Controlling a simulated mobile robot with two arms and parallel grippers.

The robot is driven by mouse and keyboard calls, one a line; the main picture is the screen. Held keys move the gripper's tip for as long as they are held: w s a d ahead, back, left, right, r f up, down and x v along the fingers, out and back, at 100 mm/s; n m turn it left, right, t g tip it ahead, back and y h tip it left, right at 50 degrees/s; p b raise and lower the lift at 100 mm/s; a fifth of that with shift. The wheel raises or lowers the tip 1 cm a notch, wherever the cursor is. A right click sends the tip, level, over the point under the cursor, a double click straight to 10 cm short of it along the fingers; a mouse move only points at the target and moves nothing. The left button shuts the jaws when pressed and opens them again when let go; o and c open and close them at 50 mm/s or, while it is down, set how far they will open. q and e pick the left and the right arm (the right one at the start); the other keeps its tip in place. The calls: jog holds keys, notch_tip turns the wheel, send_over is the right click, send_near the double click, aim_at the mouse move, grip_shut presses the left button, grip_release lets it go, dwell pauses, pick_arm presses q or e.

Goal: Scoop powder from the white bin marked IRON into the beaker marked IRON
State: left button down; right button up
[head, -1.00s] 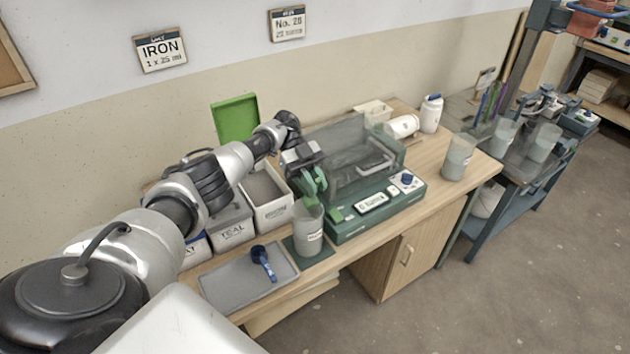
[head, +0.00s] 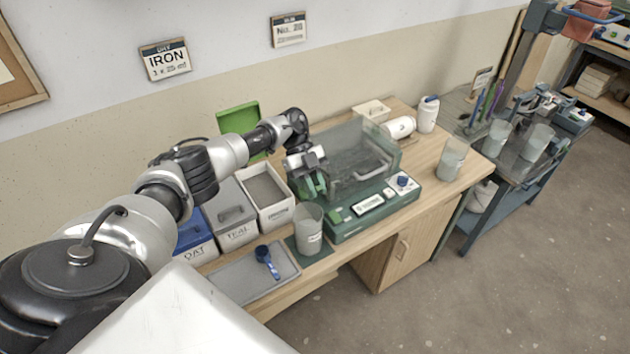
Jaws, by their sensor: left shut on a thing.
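A white bin (head: 274,212) with grey powder stands open at the right end of the bin row; I cannot read its label. A clear beaker (head: 308,222) with a white label, too small to read, stands on a dark green mat in front of the scale. A blue scoop (head: 265,258) lies on the grey tray (head: 232,286). My left gripper (head: 313,188) has green fingers, just behind the beaker at the left end of the scale's clear cover (head: 362,152). It looks shut on the cover's edge; the grip is partly hidden. My right gripper is not in view.
The green scale (head: 345,227) fills the bench middle. Another beaker (head: 452,160) and white jars (head: 428,115) stand to the right. A wall card (head: 165,60) reads IRON.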

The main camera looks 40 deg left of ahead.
pick_arm(q)
jog(key=y, duration=0.1)
jog(key=r+t+y, duration=0.1)
jog(key=y, duration=0.1)
jog(key=shift+r+y, duration=0.25)
jog(key=shift+y, duration=0.05)
jog(key=r+t+y, duration=0.1)
jog(key=y, duration=0.1)
jog(key=shift+t+y, duration=0.3)
jog(key=shift+y, duration=0.1)
jog(key=shift+r+t+y, duration=0.4)
jog(key=shift+y, duration=0.6)
